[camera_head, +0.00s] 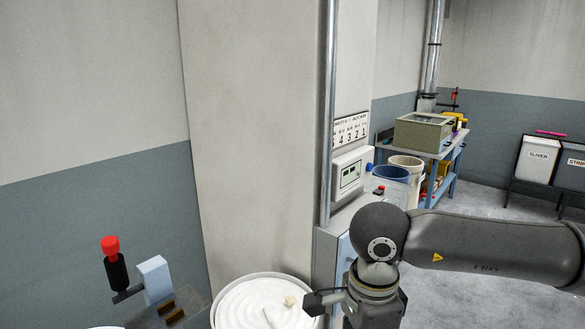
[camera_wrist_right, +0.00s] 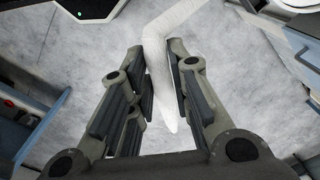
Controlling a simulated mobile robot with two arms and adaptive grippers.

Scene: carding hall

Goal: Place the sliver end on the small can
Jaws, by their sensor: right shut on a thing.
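A round can (camera_head: 222,309) with white coiled sliver inside stands at the bottom centre of the head view; I cannot tell whether it is the small can. My right gripper (camera_head: 314,301) reaches over its right edge from the right. In the right wrist view the right gripper (camera_wrist_right: 157,48) is shut on the white sliver end (camera_wrist_right: 157,62). The sliver runs up out of the top of that view, and its tapered tip hangs between the fingers. A small pale tuft (camera_head: 290,300) shows beside the gripper in the head view. My left gripper is out of view.
A red-knobbed lever (camera_head: 111,247) stands at lower left. A pillar (camera_head: 255,140) rises behind the can. A metering box (camera_head: 350,172), a blue can (camera_head: 391,174), and a blue workbench (camera_head: 450,160) stand behind my right arm. Open floor (camera_head: 470,285) lies right.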

